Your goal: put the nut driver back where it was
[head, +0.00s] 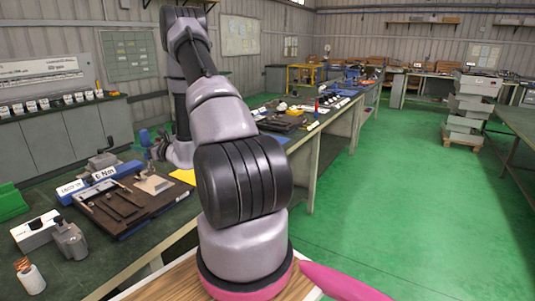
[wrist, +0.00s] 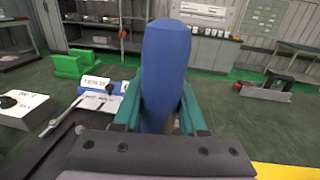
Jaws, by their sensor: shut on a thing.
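The nut driver shows in the wrist view as a thick blue handle (wrist: 165,65), standing roughly upright between the teal fingers of my gripper (wrist: 160,115). The fingers are shut on it. Its lower end is hidden by the fingers and the dark gripper body. In the head view my gripper (head: 157,147) is small, at the far side of the left bench, with the blue handle (head: 144,138) beside it. I cannot tell whether the driver touches anything below.
A dark board (head: 150,208) with several black tools lies on the bench, by a blue torque wrench holder (head: 88,184) labelled "6 Nm". A grey-white device (head: 36,231), a grey metal part (head: 70,240) and a green block (head: 10,201) stand left. A yellow sheet (head: 183,176) lies right.

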